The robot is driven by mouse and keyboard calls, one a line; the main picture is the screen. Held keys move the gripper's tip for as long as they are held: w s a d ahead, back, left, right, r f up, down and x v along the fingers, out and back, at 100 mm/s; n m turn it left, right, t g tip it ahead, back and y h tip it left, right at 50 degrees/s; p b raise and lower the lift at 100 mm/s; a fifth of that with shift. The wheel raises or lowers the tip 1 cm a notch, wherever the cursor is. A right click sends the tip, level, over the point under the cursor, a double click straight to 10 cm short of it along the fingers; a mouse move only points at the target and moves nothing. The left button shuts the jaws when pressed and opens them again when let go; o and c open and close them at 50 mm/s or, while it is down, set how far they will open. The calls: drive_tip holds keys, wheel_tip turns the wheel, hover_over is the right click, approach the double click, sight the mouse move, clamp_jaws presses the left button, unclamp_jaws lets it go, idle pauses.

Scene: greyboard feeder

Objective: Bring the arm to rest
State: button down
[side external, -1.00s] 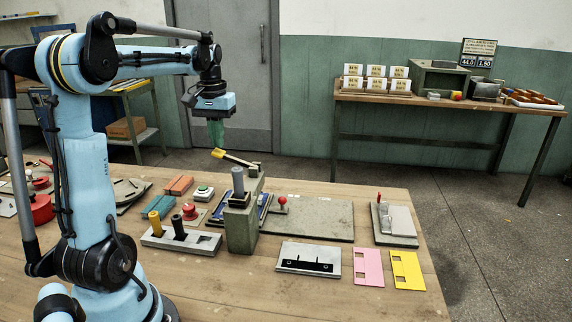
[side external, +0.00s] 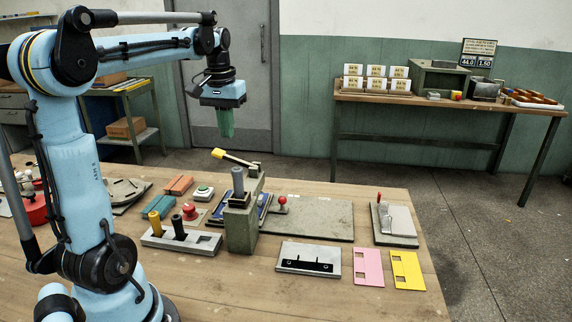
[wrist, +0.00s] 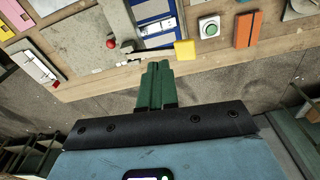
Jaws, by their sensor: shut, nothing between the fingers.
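My gripper (side external: 226,123) has green fingers pointing down and hangs in the air beyond the workbench's far edge, in front of the grey door. In the wrist view my gripper (wrist: 157,68) shows its two green fingers side by side and together, with nothing held. The wooden workbench (side external: 400,300) lies below, and the fingers touch nothing on it. My arm is raised, with its forearm roughly level.
A grey press with a yellow-tipped lever (side external: 240,225) stands on the bench. Around it are a green button (side external: 204,192), a red button (side external: 190,211), a pink plate (side external: 368,267) and a yellow plate (side external: 407,270). A second table (side external: 440,103) stands at the back right.

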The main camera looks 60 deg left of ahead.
drive_tip(key=s+d+f+m+t, duration=0.1)
drive_tip(key=d+f+m+t, duration=0.2)
drive_tip(key=d, duration=0.9)
drive_tip(key=s+d+f+m+t, duration=0.1)
drive_tip(key=d+f+m+t, duration=0.2)
drive_tip(key=d, duration=0.9)
wheel_tip(320, 180, down, 3)
drive_tip(key=shift+s+d+r+m+t, duration=0.2)
drive_tip(key=shift+s+m+t, duration=0.1)
drive_tip(key=shift+m, duration=0.7)
drive_tip(key=shift+a, duration=0.1)
